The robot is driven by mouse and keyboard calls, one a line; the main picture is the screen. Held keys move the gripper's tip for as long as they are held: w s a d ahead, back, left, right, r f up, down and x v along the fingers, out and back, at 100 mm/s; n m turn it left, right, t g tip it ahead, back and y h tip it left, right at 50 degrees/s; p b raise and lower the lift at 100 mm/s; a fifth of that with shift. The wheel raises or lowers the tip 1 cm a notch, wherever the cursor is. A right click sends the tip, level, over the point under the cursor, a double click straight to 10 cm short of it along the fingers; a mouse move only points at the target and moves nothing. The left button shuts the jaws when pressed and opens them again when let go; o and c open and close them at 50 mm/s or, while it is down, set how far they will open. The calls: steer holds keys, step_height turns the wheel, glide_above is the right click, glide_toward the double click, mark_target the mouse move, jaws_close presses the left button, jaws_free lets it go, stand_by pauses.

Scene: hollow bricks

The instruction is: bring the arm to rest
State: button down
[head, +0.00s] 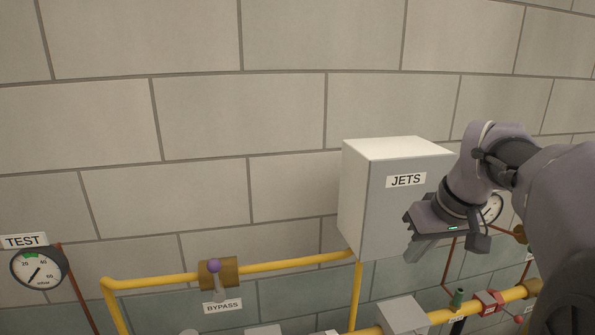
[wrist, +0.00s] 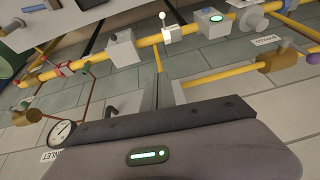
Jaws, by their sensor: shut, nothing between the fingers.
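My gripper (head: 424,248) is in the head view at the right, in front of the lower right part of the white box labelled JETS (head: 378,205). It is shut and holds nothing. My arm comes in from the right edge and bends down to it. In the wrist view the gripper's dark edge and grey body fill the bottom. I cannot tell from these frames whether the gripper touches the box or how far it is from the wall.
A yellow pipe (head: 165,281) with a BYPASS valve (head: 218,273) runs along the wall. A TEST gauge (head: 39,268) hangs at left. Below and beside my gripper are more pipes and a red valve (head: 489,302). The wall above the box is bare.

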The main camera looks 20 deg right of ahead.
steer(key=s+a+f+m+b, duration=0.1)
steer(key=s+a+f+b, duration=0.4)
steer(key=f, duration=0.7)
steer(key=s+a+f+m+y+b, duration=0.1)
steer(key=s+a+f+b, duration=0.5)
steer(key=a+f+b, duration=0.4)
steer(key=s+a+f+m+t+b, duration=0.1)
steer(key=s+a+f+b, duration=0.5)
steer(key=f, duration=0.7)
steer(key=a+b, duration=0.2)
steer(key=a, duration=0.1)
steer(key=shift+f+m+y, duration=0.3)
steer(key=shift+f, duration=0.1)
steer(key=shift+a, duration=0.1)
